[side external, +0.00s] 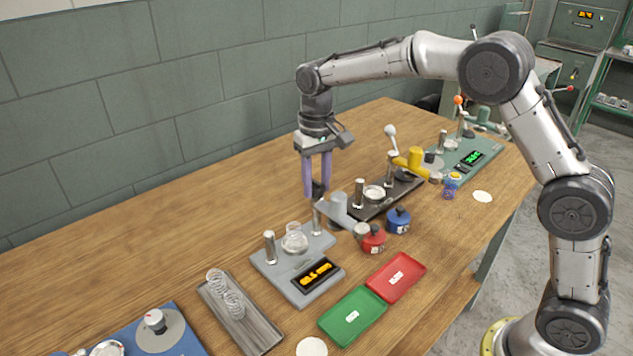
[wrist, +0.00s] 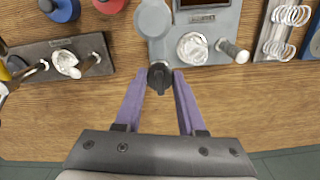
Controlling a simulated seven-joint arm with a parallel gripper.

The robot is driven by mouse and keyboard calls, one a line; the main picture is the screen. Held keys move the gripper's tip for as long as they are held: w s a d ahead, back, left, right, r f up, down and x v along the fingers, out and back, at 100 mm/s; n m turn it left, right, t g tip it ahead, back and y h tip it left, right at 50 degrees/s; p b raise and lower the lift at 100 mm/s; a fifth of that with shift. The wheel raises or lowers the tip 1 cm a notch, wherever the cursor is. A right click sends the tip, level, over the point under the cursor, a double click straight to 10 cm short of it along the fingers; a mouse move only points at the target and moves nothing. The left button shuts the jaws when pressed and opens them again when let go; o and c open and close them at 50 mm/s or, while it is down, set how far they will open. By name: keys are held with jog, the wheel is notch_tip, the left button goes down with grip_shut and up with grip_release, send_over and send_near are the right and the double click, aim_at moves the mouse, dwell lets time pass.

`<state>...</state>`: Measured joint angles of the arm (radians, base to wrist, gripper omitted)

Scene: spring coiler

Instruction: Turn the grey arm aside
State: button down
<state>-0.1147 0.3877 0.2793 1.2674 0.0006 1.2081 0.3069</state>
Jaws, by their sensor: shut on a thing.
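The grey arm (side external: 345,217) is a flat lever with a cylinder on it, at the right rear of a grey machine (side external: 272,262) with an orange display. It also shows in the wrist view (wrist: 153,20), at the left end of the machine. A black knob (wrist: 160,78) stands at the near end of the arm in that view. My gripper (side external: 318,192) points down there, its purple fingers shut around the knob. In the wrist view the fingertips (wrist: 162,74) flank the knob on both sides. A clear cup (side external: 295,242) sits on the machine between two metal posts.
Red (side external: 372,239) and blue (side external: 398,220) pots stand right of the arm. A black machine (side external: 366,208) with a yellow arm (side external: 410,162) stands behind. Red (side external: 417,272) and green (side external: 352,330) trays and a spring tray (side external: 262,330) lie in front. The table's wall side is clear.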

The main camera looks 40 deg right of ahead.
jog(key=shift+r, duration=0.15)
jog(key=c, duration=0.5)
grip_release()
notch_tip(320, 180, up, 14)
dwell(0.3)
jog(key=shift+f, duration=0.2)
dwell(0.3)
